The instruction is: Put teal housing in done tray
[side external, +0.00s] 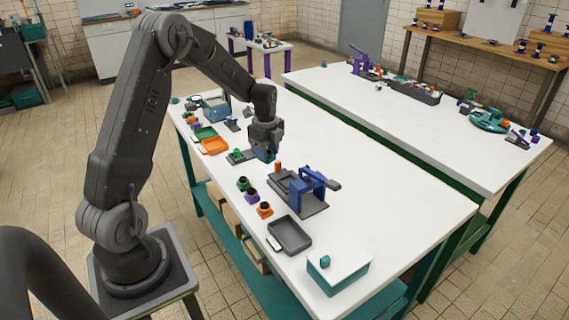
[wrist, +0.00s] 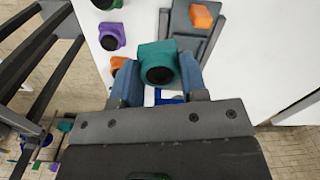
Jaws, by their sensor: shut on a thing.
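My gripper (side external: 264,156) is in the air above the middle of the white table in the side external view. In the wrist view its two blue-grey fingers (wrist: 158,78) are shut on the teal housing (wrist: 160,55), one on each side. The housing has a round black opening facing the camera. In the side external view the fingers mostly hide it. A dark grey tray (side external: 290,235) with a small white tag lies near the front of the table, apart from the gripper. I cannot tell from a label whether it is the done tray.
A blue press fixture (side external: 308,185) on a grey base, with an orange block (side external: 278,167) by it, stands near the gripper. Green, purple and orange housings (side external: 251,197) stand in a row. A teal box (side external: 338,278) with a white top is at the near end. The table's right side is clear.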

